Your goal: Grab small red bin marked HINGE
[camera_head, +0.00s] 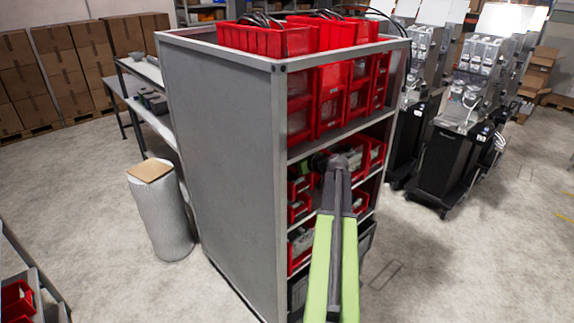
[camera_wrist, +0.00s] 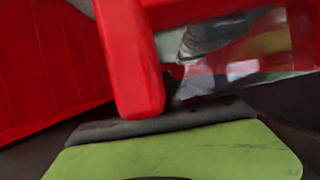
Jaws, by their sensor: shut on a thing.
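My gripper (camera_head: 338,163) reaches into the middle level of the grey shelf rack, among small red bins. In the wrist view a dark pad and a green finger (camera_wrist: 170,150) press up against the red wall of a small bin (camera_wrist: 135,60). The gripper is shut on this red bin. Grey and clear contents or a clear front show to the right of that wall. No HINGE marking can be read in either view. The head view shows a red bin (camera_head: 376,153) beside the gripper, but my arm hides much of that level.
The grey rack (camera_head: 225,150) has a solid side panel and a corner post close to my arm. Larger red bins (camera_head: 330,100) fill the level above; more bins (camera_head: 300,245) sit below. A white cylinder (camera_head: 162,215) stands left. Black carts (camera_head: 450,150) stand right, with open floor in front.

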